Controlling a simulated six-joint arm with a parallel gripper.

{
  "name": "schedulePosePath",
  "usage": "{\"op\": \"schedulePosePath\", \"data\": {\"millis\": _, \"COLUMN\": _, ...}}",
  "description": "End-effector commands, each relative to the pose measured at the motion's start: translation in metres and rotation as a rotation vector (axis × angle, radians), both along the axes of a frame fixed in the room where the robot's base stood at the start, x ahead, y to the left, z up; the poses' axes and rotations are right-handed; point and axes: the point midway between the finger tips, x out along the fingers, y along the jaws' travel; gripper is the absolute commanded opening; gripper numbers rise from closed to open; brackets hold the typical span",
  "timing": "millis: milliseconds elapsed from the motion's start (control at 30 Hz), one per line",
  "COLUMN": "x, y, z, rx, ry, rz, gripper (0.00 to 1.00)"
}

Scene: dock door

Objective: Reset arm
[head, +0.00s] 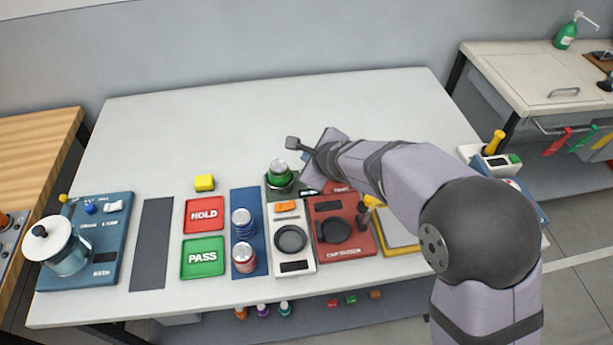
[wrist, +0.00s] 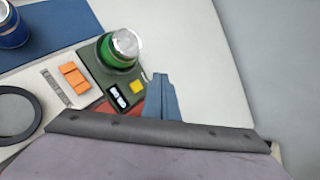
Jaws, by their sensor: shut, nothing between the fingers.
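My gripper shows in the wrist view as two blue fingers (wrist: 162,95), shut together with nothing between them. In the head view only a bit of it shows beside my wrist, mostly hidden by my own arm. The fingertips are just right of a dark green station. A green can (head: 279,172) with a silver top stands upright there; it also shows in the wrist view (wrist: 119,47), left of the fingers and apart from them. My arm reaches in over the table from the right.
A glass jar (head: 62,250) stands left. The table's back half is clear.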

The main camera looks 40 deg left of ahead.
Motion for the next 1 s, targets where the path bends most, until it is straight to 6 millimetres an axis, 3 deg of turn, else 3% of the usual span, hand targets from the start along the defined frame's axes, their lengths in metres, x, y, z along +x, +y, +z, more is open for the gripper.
{"op": "schedulePosePath", "data": {"millis": 367, "x": 0.001, "y": -0.003, "z": 0.002, "rx": -0.005, "ry": -0.005, "rz": 0.005, "gripper": 0.0}}
{"op": "schedulePosePath", "data": {"millis": 533, "x": 0.013, "y": -0.034, "z": 0.02, "rx": -0.068, "ry": -0.054, "rz": 0.073, "gripper": 0.0}}
{"op": "schedulePosePath", "data": {"millis": 667, "x": 0.024, "y": -0.091, "z": 0.044, "rx": -0.186, "ry": -0.128, "rz": 0.197, "gripper": 0.0}}
{"op": "schedulePosePath", "data": {"millis": 767, "x": 0.025, "y": -0.152, "z": 0.062, "rx": -0.312, "ry": -0.185, "rz": 0.332, "gripper": 0.0}}
{"op": "schedulePosePath", "data": {"millis": 867, "x": 0.015, "y": -0.218, "z": 0.077, "rx": -0.446, "ry": -0.221, "rz": 0.489, "gripper": 0.0}}
{"op": "schedulePosePath", "data": {"millis": 1000, "x": -0.015, "y": -0.308, "z": 0.094, "rx": -0.613, "ry": -0.231, "rz": 0.712, "gripper": 0.0}}
